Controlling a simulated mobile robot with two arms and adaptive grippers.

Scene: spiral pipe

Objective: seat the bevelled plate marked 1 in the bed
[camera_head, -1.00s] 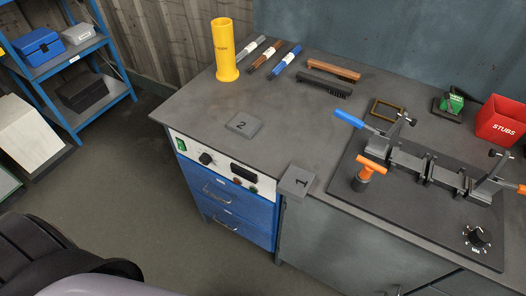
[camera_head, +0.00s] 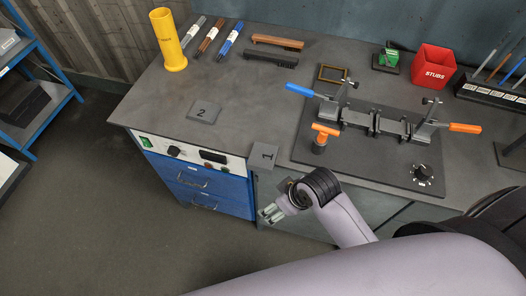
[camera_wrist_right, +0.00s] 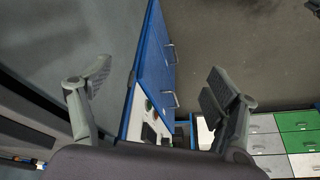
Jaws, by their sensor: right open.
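The grey plate marked 1 (camera_head: 263,156) lies flat at the bench's front edge and appears to stick out a little over it. The bed (camera_head: 385,123) is a dark clamp fixture on a black base board (camera_head: 345,158), with a blue-handled clamp (camera_head: 298,90) at its left and an orange-handled one (camera_head: 458,128) at its right. My right gripper (camera_head: 270,213) is in front of the cabinet, below plate 1 and apart from it. In the right wrist view its two fingers (camera_wrist_right: 155,88) are spread with nothing between them. My left gripper is out of view.
A plate marked 2 (camera_head: 204,111) lies on the bench left of plate 1. An orange T-handle (camera_head: 324,136) stands on the base board. A yellow tube (camera_head: 168,42), brushes (camera_head: 272,54) and a red STUBS box (camera_head: 432,67) stand further back. The bench between plates 1 and 2 is clear.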

